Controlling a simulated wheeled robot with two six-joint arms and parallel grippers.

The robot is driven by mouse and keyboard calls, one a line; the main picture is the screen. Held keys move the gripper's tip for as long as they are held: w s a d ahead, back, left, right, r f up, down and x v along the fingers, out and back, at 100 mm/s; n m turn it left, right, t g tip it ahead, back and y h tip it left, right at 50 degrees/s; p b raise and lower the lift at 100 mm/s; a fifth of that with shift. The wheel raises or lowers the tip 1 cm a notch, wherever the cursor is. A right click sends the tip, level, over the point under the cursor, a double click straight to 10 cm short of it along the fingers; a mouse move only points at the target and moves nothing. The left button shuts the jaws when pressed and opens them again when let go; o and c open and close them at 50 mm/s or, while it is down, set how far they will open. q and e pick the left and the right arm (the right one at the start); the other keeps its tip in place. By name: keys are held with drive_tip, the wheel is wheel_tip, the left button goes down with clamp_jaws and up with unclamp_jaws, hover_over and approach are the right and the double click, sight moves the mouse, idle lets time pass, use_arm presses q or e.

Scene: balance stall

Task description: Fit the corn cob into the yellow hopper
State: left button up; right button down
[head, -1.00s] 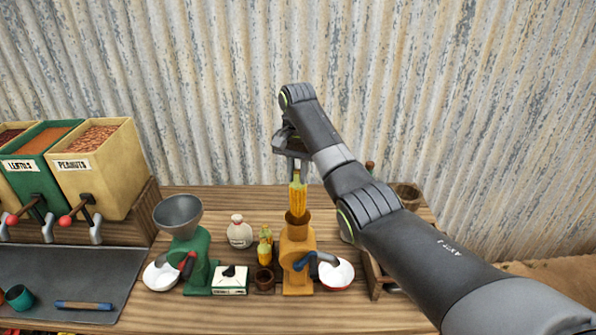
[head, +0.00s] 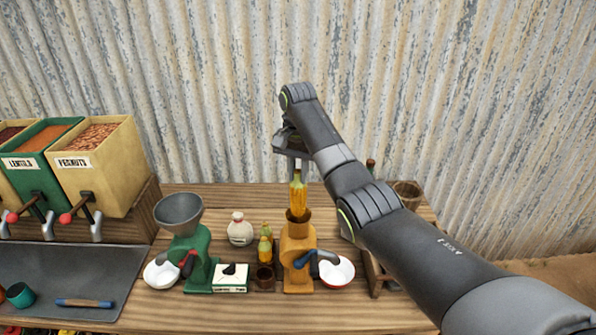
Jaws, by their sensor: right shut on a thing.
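The yellow hopper (head: 298,232) is a yellow-orange grinder with a brown funnel mouth and a blue-handled crank. The corn cob (head: 298,196) stands upright over it, its lower end at the funnel mouth. How far the end sits inside is hard to tell. My right gripper (head: 297,166) is above the hopper, pointing down, shut on the cob's upper end. My arm partly hides the fingers. My left gripper is not in view.
A green grinder (head: 190,247) with a grey funnel stands to the left. Between them are a white jar (head: 240,231), more cobs (head: 265,246) and a small brown cup (head: 264,277). A white bowl (head: 337,272) sits right of the hopper. Labelled bins (head: 98,170) stand at far left.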

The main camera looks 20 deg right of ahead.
sight(298, 193)
drive_tip(key=shift+f, duration=1.95)
drive_tip(key=shift+f+b, duration=0.75)
drive_tip(key=shift+f, duration=2.15)
idle(0.3)
drive_tip(key=c, duration=0.7)
unclamp_jaws()
drive_tip(key=shift+c, duration=0.2)
drive_tip(key=shift+r+p, duration=0.9)
drive_tip(key=shift+r, duration=2.6)
